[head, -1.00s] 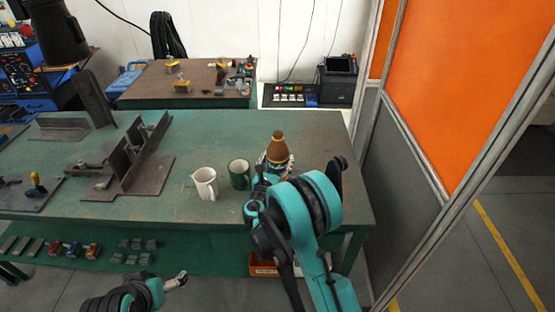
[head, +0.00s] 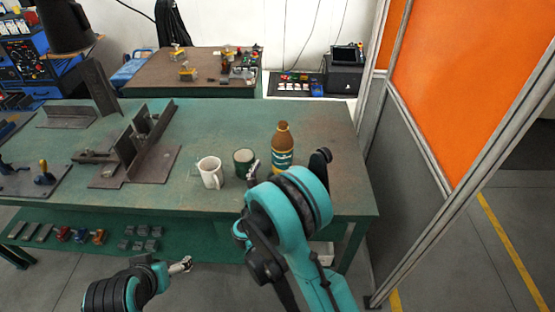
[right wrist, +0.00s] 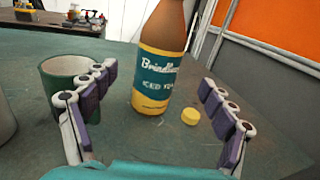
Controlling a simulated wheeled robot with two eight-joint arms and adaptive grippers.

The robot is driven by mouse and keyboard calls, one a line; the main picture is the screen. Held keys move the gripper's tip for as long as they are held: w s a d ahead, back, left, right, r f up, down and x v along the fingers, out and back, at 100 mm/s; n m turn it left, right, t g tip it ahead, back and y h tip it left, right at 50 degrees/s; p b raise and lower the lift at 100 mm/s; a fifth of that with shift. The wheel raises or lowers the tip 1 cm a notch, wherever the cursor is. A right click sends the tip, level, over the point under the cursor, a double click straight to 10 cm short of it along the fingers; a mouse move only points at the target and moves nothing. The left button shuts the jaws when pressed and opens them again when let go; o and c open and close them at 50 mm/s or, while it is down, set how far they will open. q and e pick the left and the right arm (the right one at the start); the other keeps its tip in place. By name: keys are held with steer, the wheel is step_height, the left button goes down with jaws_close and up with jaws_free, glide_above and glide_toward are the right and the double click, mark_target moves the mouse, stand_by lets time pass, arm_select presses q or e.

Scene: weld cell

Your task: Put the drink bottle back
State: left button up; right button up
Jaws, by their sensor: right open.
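The drink bottle (head: 283,150), brown with a teal and yellow label, stands upright on the green table near its right end. In the right wrist view the bottle (right wrist: 158,72) stands ahead of my right gripper (right wrist: 158,84), in line with the gap between its fingers. The fingers are spread and apart from the bottle. In the head view my right arm hides most of this gripper (head: 253,172). My left gripper (head: 181,265) is low in front of the table, far from the bottle; its finger opening is too small to judge.
A green mug (right wrist: 62,78) stands close to the right gripper's left finger, and a white mug (head: 210,172) is left of it. A small yellow cap (right wrist: 190,117) lies right of the bottle. Steel brackets (head: 150,150) fill the table's left part. An orange partition (head: 460,80) stands right.

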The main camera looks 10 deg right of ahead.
steer(key=s+d+r+m+g+y, duration=0.3)
steer(key=s+d+m+g, duration=0.4)
steer(key=s+m, duration=0.6)
steer(key=s+a+m+y, duration=0.2)
steer(key=s+m+y, duration=0.1)
steer(key=s+m, duration=0.4)
steer(key=s+a+m+g+y, duration=0.1)
steer(key=s+a+m+y, duration=0.1)
steer(key=s+m, duration=0.5)
steer(key=m+y, duration=0.1)
steer(key=m, duration=0.1)
steer(key=shift+s+a+m, duration=0.15)
steer(key=shift+s+m, duration=0.15)
steer(key=shift+m, duration=0.1)
